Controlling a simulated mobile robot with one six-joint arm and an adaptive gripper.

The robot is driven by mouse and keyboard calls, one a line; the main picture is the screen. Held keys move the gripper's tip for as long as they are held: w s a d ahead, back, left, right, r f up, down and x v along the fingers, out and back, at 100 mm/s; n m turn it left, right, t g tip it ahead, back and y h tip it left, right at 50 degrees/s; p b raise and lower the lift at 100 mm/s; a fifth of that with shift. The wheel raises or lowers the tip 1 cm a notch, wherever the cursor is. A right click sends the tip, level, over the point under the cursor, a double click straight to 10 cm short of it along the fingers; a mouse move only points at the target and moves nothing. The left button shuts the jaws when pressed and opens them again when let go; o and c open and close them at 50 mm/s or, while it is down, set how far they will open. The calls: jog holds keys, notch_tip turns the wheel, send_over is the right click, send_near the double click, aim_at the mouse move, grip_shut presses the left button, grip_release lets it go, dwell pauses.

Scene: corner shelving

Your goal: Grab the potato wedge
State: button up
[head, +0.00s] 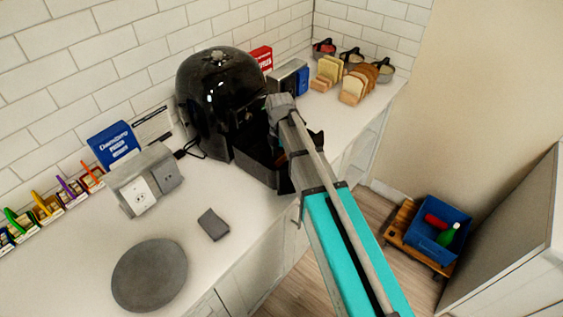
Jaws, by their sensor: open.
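The black air fryer (217,100) stands against the tiled wall on the white counter. Its dark drawer (262,170) is pulled out toward the counter's front edge. My arm reaches over the drawer and covers much of its inside. A small reddish-orange patch (282,159) shows inside the drawer beside my arm. It is too small to tell whether it is a potato wedge. No potato wedge can be made out clearly.
A round grey plate (149,275) and a small dark grey block (213,224) lie on the near counter. A toaster (288,78), bread slices (352,86) and small bowls (384,68) stand at the back. A blue bin (425,233) sits low at the right. The front counter is mostly clear.

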dwell(0.4)
jog(key=c, duration=1)
